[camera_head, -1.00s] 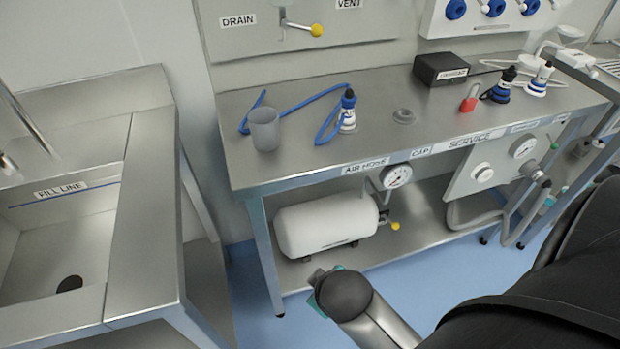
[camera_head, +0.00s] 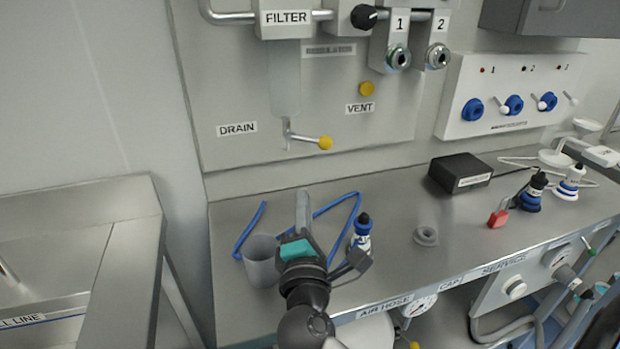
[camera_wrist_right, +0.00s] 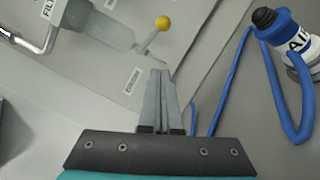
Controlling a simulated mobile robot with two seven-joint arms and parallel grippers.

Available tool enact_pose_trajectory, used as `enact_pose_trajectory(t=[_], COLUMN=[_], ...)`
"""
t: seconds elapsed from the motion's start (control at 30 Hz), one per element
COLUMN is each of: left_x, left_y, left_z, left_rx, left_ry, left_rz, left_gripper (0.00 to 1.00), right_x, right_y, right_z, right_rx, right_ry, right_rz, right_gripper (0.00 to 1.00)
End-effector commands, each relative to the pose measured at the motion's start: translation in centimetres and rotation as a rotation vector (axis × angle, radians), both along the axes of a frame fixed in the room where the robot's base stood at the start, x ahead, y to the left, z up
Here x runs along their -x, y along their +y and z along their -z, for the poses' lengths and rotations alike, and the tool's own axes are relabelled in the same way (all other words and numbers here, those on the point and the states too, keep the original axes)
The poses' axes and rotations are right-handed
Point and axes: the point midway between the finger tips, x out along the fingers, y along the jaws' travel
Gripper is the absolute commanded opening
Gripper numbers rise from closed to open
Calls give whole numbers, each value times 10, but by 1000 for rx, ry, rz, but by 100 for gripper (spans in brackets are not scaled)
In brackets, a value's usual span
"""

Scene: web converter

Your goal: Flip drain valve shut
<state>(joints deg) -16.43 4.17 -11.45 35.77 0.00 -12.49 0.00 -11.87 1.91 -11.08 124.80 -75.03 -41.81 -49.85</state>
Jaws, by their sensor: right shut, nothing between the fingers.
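The drain valve is a small lever with a yellow ball knob (camera_head: 325,142) under the filter bowl (camera_head: 284,78), right of the DRAIN label (camera_head: 237,129). In the head view the lever points right and slightly down from its pipe. In the right wrist view the yellow knob (camera_wrist_right: 163,22) shows ahead of the fingertips. My right gripper (camera_head: 302,195) is shut and empty. It is above the bench near the grey cup, below the lever and apart from it. The gripper also fills the lower middle of the wrist view (camera_wrist_right: 162,75). My left gripper is not in view.
A grey cup (camera_head: 262,262) stands just left of my right gripper. A blue hose (camera_head: 345,207) and a blue-and-white fitting (camera_head: 361,235) lie close on the right. A yellow VENT button (camera_head: 367,89) is on the panel. The bench further right holds a black box (camera_head: 460,173) and red padlock (camera_head: 499,213).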

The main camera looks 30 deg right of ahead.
Motion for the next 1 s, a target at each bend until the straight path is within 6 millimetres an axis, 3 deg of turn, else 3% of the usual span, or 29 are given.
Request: enact_pose_trajectory(t=[0.1,0.2,0.53,0.73,1.0], left_x=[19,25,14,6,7], left_y=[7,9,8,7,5], left_z=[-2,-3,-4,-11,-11], left_rx=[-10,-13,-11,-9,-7], left_ry=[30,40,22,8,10], left_rz=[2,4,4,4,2], left_gripper=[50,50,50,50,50], right_x=[-15,-31,-81,-87,-89], right_y=[-9,-18,-47,-72,-81], right_z=[-4,-6,-12,-23,-25], right_rx=[0,1,-2,-2,-4], right_ry=[-2,-2,-1,1,1], right_rz=[1,1,2,2,0], right_gripper=[0,0,0,0,0])
